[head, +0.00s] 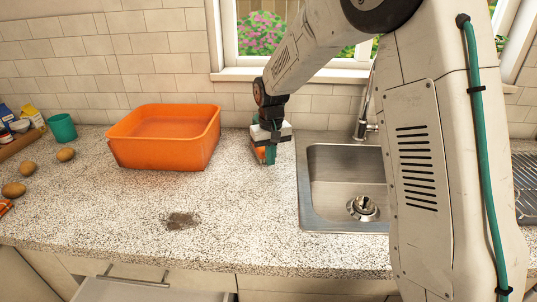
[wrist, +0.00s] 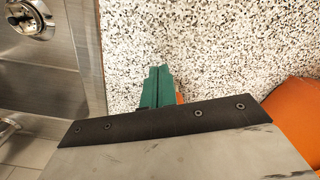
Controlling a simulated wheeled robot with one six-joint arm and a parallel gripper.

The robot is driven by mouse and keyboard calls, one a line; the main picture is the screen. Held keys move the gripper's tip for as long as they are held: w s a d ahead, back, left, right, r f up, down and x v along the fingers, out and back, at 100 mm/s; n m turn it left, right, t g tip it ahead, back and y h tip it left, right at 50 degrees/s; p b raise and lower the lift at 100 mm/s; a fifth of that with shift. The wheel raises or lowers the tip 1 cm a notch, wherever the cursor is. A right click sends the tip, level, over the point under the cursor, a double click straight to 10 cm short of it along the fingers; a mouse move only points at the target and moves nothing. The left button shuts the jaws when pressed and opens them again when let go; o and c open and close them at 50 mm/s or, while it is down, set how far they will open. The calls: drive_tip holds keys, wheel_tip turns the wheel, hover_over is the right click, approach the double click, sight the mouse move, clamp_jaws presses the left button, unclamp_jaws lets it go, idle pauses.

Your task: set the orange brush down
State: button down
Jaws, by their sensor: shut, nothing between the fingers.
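My gripper (head: 270,158) has green fingers and points down over the speckled counter, between the orange tub and the sink. Its fingers (wrist: 156,88) are shut together with nothing held between them. A small orange piece (head: 260,154) shows right beside the fingers in the head view, and an orange sliver (wrist: 180,98) shows at their right side in the wrist view. It may be the orange brush, but most of it is hidden by my gripper. I cannot tell whether it touches the fingers.
The orange tub (head: 168,157) stands to the left on the counter (head: 120,218). The steel sink (head: 335,185) is to the right. A dark dirty patch (head: 180,220) lies at the front. A teal cup (head: 62,127) and several brown potato-like items (head: 66,155) are far left. An open drawer (head: 145,290) is below.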

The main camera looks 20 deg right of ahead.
wheel_tip(320, 180, up, 10)
drive_tip(key=s, duration=0.1)
drive_tip(key=s+d+r, duration=0.1)
drive_tip(key=s+r, duration=0.1)
drive_tip(key=s, duration=1.6)
drive_tip(key=s+d+r+t, duration=0.1)
drive_tip(key=s+d, duration=0.1)
drive_tip(key=s, duration=1.7)
drive_tip(key=shift+s+r, duration=0.2)
drive_tip(key=shift+r, duration=0.2)
